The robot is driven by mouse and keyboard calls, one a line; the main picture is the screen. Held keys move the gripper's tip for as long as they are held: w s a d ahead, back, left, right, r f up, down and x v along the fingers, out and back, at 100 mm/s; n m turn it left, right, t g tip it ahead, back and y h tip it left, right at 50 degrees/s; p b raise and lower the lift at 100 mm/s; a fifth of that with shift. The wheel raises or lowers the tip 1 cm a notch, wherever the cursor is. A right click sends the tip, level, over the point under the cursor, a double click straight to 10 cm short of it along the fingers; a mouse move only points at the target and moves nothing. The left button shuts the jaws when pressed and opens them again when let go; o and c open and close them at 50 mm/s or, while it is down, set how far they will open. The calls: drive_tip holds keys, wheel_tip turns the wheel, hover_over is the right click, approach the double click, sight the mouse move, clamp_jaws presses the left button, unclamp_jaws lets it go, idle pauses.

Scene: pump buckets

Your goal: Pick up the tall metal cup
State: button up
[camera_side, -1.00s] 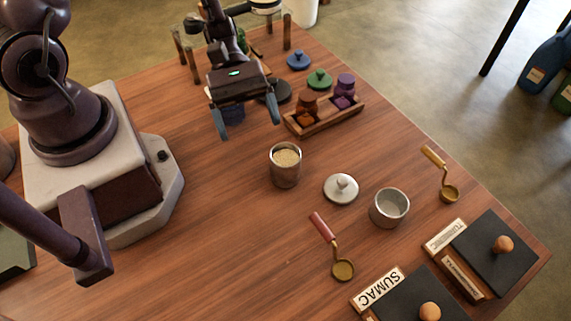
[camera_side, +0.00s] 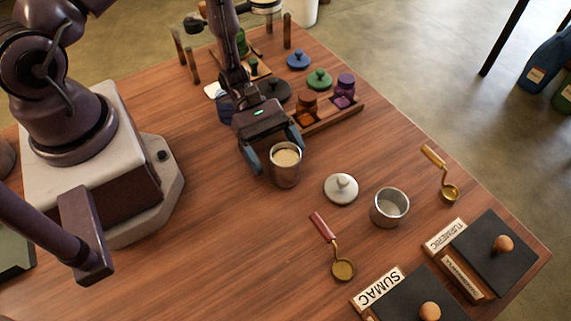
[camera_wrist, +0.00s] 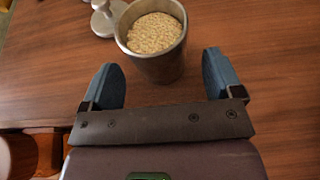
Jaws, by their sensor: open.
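The tall metal cup (camera_side: 285,172) stands upright on the wooden table, filled near the rim with a pale grainy content. It also shows in the wrist view (camera_wrist: 158,66), just ahead of the fingertips and roughly centred between them. My gripper (camera_side: 276,154) is open and empty, with its two blue fingers spread close to the cup on its arm side. In the wrist view my gripper (camera_wrist: 162,78) has the cup between and slightly beyond its fingertips. I cannot tell whether either finger touches the cup.
A metal lid (camera_side: 341,188) and a shorter empty metal cup (camera_side: 390,208) stand right of the tall cup. A red-handled scoop (camera_side: 332,246) lies in front. A wooden rack (camera_side: 330,118) with small jars is behind. The table left of the cup is clear.

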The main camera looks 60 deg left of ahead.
sight(278, 155)
drive_tip(key=shift+x, duration=1.5)
drive_tip(key=c, duration=1.1)
